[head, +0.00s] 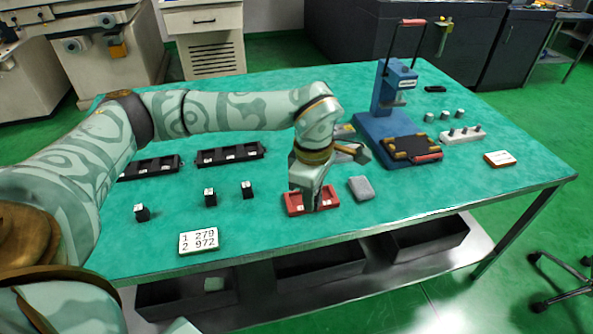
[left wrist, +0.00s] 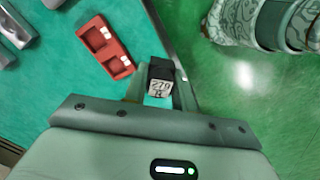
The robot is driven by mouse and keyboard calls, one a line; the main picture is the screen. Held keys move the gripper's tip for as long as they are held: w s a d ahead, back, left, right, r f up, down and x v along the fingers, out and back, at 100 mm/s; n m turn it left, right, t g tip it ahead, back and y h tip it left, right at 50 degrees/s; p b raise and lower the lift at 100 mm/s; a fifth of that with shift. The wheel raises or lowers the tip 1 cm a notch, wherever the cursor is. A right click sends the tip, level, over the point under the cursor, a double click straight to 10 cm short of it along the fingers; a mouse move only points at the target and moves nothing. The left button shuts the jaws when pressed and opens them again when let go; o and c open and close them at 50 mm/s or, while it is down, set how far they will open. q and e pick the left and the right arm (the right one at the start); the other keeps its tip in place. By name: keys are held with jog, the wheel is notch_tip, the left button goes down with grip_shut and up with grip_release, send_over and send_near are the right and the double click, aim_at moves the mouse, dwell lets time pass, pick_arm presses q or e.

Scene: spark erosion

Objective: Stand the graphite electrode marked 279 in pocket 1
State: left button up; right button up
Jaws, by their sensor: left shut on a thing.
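My left gripper (head: 317,203) is shut on a dark graphite electrode (left wrist: 161,72). The white label on its face reads 279 in the left wrist view. My right gripper is not in view.
Black electrodes (head: 210,198) with white labels stand left of the holder. A card (head: 198,241) reads 1 279, 2 972. A grey block (head: 361,188) lies right of the holder, with a blue press (head: 372,121) beyond. Black racks (head: 230,154) lie behind.

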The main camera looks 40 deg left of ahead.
pick_arm(q)
jog(key=w+a+f+n, duration=0.3)
jog(key=w+a+n, duration=0.15)
jog(key=n, duration=2.15)
send_over(298, 202)
notch_tip(298, 202, down, 4)
jog(key=r, duration=0.1)
notch_tip(298, 202, down, 6)
jog(key=b, duration=0.5)
jog(key=shift+w+a+r, duration=0.1)
jog(key=shift+w+r, duration=0.05)
jog(key=shift+f, duration=0.7)
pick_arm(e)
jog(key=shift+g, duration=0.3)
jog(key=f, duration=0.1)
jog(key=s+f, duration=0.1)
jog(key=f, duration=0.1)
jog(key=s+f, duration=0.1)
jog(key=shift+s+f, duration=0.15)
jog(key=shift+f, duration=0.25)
pick_arm(q)
jog(key=shift+f, duration=0.1)
jog(key=o, duration=1.1)
jog(key=shift+s+f+g, duration=0.1)
jog(key=shift+s+g, duration=0.1)
jog(key=shift+g, duration=0.1)
jog(key=shift+c, duration=0.2)
